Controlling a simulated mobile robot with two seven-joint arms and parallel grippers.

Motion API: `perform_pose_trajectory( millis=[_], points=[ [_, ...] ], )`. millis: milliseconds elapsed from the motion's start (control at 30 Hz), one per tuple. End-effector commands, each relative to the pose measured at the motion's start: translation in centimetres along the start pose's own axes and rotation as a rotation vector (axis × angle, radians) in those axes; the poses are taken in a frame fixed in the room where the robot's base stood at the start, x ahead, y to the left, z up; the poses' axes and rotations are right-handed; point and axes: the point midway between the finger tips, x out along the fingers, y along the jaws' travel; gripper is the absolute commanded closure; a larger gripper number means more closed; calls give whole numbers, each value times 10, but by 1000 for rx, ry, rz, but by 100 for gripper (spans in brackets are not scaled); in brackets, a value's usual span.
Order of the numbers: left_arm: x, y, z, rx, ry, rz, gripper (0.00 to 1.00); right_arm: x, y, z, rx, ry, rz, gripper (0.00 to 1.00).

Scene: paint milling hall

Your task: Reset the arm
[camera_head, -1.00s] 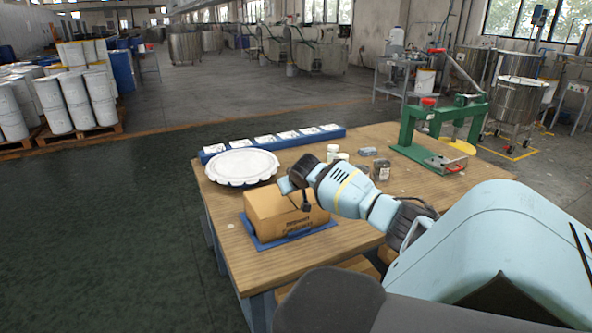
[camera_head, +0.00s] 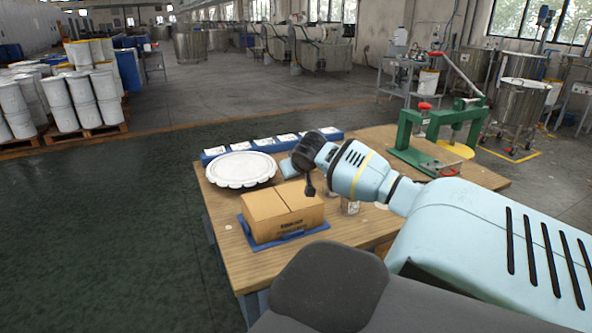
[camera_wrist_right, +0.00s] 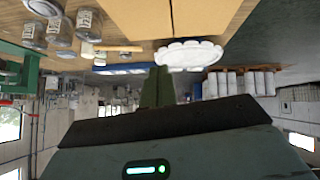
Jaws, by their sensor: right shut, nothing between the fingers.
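My right arm comes in from the right in the head view and reaches over the wooden table (camera_head: 222,203). The box also shows in the right wrist view (camera_wrist_right: 160,16), which is upside down. My left gripper is not in view.
The white scalloped plate (camera_head: 240,169) lies at the table's left. A blue rack (camera_head: 213,154) of sample cards runs along the far edge. A green press (camera_head: 440,130) stands at the right. Jars (camera_wrist_right: 58,28) are partly hidden behind my arm in the head view.

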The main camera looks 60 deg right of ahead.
Motion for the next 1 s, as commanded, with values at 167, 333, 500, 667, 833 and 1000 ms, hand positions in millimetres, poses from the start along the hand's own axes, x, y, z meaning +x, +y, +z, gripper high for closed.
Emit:
perform_pose_trajectory(
  millis=[167,333,500,667,833,1000],
  points=[
    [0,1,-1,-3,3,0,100,-6,0,0,-1,0,-1,100],
    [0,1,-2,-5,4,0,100,-6,0,0,-1,0,-1,100],
    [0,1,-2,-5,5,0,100,-6,0,0,-1,0,-1,100],
    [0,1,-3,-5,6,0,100,-3,-6,7,-13,-9,-6,100],
    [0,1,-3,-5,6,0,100,11,-45,63,-108,-78,-44,100],
    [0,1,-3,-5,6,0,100,15,-104,156,-259,-177,-114,100]
  ],
)
